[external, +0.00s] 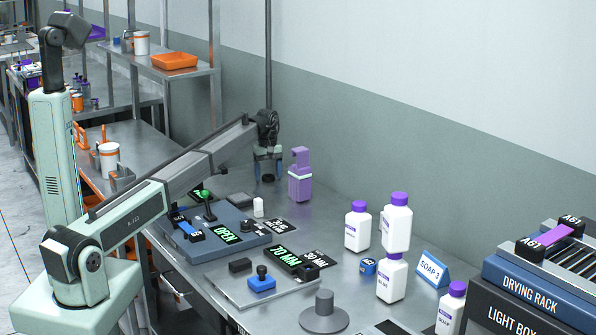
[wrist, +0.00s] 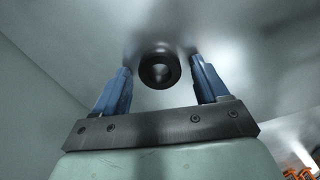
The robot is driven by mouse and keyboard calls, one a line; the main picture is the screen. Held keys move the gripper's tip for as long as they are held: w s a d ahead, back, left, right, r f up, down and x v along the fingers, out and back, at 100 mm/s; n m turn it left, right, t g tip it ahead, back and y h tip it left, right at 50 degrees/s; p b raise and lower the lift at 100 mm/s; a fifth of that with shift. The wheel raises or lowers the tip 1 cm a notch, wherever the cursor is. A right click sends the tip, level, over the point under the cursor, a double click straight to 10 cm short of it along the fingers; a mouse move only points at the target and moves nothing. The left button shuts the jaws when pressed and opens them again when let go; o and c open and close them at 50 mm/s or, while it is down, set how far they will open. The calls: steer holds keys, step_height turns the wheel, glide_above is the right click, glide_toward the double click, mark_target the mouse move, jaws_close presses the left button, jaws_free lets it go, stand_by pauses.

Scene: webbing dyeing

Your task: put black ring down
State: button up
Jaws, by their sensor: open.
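The black ring (wrist: 146,73) shows in the wrist view as a dark round piece with a lighter centre. It lies between and slightly beyond my fingertips, with a visible gap to each blue finger. My gripper (external: 267,178) is open and points down over the far part of the metal table in the external view. In the wrist view my gripper (wrist: 161,67) has its fingers spread on both sides of the ring. I cannot make out the ring in the external view, and whether it touches the tabletop is unclear.
A control panel (external: 215,238) with a green OPEN display lies nearer. Several white bottles (external: 357,227) with purple caps stand to the right, near the drying rack (external: 530,282). A wall is behind the table.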

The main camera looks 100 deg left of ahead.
mark_target(268, 176)
step_height(268, 176, up, 12)
steer(key=shift+r, duration=0.15)
stand_by(0.5)
